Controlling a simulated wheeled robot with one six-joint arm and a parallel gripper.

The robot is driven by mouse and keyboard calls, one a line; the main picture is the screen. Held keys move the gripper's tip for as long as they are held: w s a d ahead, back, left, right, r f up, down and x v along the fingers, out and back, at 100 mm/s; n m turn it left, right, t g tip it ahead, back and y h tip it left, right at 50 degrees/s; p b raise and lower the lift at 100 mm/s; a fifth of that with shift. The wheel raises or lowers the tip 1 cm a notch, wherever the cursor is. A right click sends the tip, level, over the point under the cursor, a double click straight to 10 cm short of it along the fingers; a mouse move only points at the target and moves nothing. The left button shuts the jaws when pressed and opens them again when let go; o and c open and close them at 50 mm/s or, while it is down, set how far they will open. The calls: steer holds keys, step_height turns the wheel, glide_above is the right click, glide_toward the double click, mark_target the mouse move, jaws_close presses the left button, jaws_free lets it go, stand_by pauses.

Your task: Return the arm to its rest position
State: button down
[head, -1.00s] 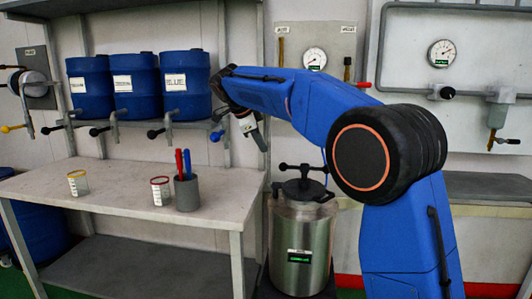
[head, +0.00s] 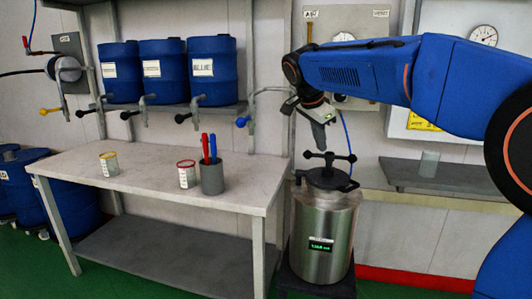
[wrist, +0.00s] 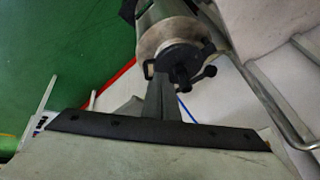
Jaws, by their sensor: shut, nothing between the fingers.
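My blue arm reaches in from the right of the head view. My gripper (head: 322,145) points down above the lidded steel pot (head: 322,235), apart from its black handle. Its fingers are shut with nothing between them. In the wrist view my gripper (wrist: 162,98) shows as dark fingers close together, with the pot's black lid fittings (wrist: 185,65) beyond them.
A bench (head: 150,165) on the left holds a yellow-rimmed cup (head: 109,165), a red-rimmed cup (head: 187,175) and a grey holder (head: 212,178) with red and blue pens. Blue drums (head: 212,72) with taps stand above. A grey shelf (head: 460,185) with a small cup (head: 429,163) is at right.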

steer(key=s+d+f+n+y, duration=0.1)
steer(key=s+d+f+n, duration=0.35)
steer(key=s, duration=0.65)
steer(key=s+d+f+n+y, duration=0.1)
steer(key=s+d+f+n, duration=0.4)
steer(key=s, duration=0.6)
steer(key=s+d+f+n, duration=0.1)
steer(key=s+f+n, duration=0.1)
steer(key=s+f, duration=0.5)
steer(key=s+d+f+n+y, duration=0.1)
steer(key=s+f, duration=0.6)
steer(key=s, duration=0.2)
steer(key=shift+s+d+n+y, duration=0.3)
steer(key=shift+s+n, duration=0.05)
steer(key=shift+r, duration=0.1)
